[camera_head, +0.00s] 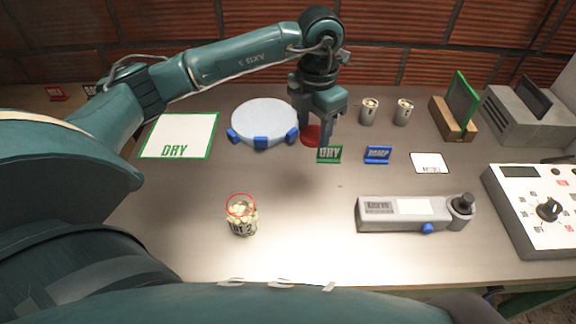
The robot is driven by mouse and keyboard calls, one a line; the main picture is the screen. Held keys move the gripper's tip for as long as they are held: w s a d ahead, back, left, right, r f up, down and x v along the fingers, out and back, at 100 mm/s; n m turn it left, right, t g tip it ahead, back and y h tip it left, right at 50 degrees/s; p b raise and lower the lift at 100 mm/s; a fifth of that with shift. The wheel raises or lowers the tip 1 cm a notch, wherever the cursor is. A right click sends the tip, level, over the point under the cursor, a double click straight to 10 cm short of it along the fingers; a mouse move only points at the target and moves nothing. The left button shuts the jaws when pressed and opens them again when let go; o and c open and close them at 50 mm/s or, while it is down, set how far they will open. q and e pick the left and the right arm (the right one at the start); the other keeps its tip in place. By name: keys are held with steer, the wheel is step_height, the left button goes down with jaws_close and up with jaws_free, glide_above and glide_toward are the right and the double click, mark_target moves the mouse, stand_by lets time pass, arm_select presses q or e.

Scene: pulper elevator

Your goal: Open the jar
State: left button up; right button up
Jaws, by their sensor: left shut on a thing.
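A small glass jar (242,220) with a dark label and pale contents stands upright on the table near the front middle. A red ring shows around its top, and pale contents show inside the ring. My left gripper (316,137) points down at the back middle of the table, well behind and to the right of the jar. It is shut on a red round lid (310,134). The lid is partly hidden by the fingers, and I cannot tell whether it touches the table. My right gripper is not in view.
A pale round scale-like disc (264,122) with blue feet stands left of the gripper, beside a green-framed DRY mat (180,136). Two small cups (369,111) stand behind right. A grey handheld meter (412,212) and control box (540,205) lie right. The table around the jar is clear.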

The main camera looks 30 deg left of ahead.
mark_target(303, 134)
arm_select(q)
steer(key=n, duration=0.2)
steer(key=f+n, duration=0.1)
steer(key=n, duration=0.1)
steer(key=s+a+n, duration=0.1)
steer(key=n, duration=0.1)
steer(key=shift+f+p, duration=0.25)
steer(key=shift+p, duration=0.05)
steer(key=n, duration=0.3)
steer(key=f+n, duration=0.1)
steer(key=shift+s+a+n, duration=0.15)
steer(key=shift+a+n, duration=0.15)
steer(key=shift+a, duration=0.05)
step_height(303, 134, down, 10)
steer(key=shift+r+p, duration=0.1)
steer(key=shift+p, duration=0.65)
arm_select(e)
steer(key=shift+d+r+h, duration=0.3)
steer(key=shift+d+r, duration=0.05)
